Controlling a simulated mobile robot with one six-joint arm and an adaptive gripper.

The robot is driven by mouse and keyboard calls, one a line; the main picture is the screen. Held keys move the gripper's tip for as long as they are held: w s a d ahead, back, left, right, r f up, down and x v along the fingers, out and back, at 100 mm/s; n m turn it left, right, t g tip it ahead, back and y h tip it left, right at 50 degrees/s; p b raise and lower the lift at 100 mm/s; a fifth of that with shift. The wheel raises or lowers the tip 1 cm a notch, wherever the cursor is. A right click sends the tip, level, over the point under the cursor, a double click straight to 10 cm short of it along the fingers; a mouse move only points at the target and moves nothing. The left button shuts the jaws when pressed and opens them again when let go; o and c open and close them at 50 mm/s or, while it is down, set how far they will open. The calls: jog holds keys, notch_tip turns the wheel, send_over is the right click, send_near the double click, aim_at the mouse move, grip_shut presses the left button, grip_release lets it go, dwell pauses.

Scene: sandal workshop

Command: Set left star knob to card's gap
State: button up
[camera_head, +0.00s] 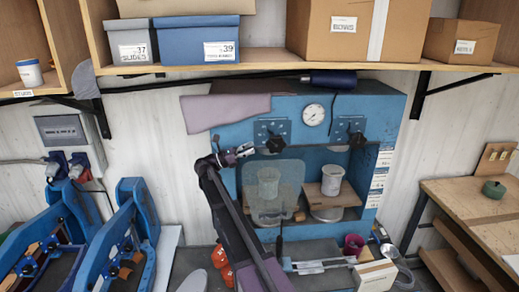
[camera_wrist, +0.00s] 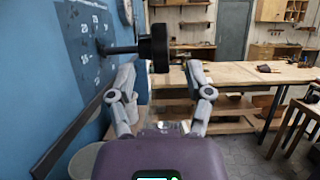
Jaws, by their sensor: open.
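The left star knob (camera_head: 275,144) is black and sits on the front of the blue cabinet (camera_head: 385,110), below a dark dial plate (camera_head: 268,128). In the wrist view the knob (camera_wrist: 157,48) stands out from the blue panel on a shaft. My gripper (camera_head: 246,151) is just left of the knob in the head view. In the wrist view my gripper (camera_wrist: 160,66) is open, with the knob between or just beyond its fingertips; contact cannot be told. The right star knob (camera_head: 357,139) sits on the same front. White cards (camera_head: 379,172) are on the cabinet's right side; their print is too small to read.
A pressure gauge (camera_head: 314,113) is between the knobs. Below them, an open bay holds a white pot (camera_head: 332,180) and a greenish pot (camera_head: 268,183) behind a clear shield. A shelf (camera_head: 270,60) with boxes runs above. A workbench (camera_head: 470,205) stands right.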

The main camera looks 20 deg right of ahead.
jog(key=shift+b+v, duration=0.6)
jog(key=shift+v, duration=1.45)
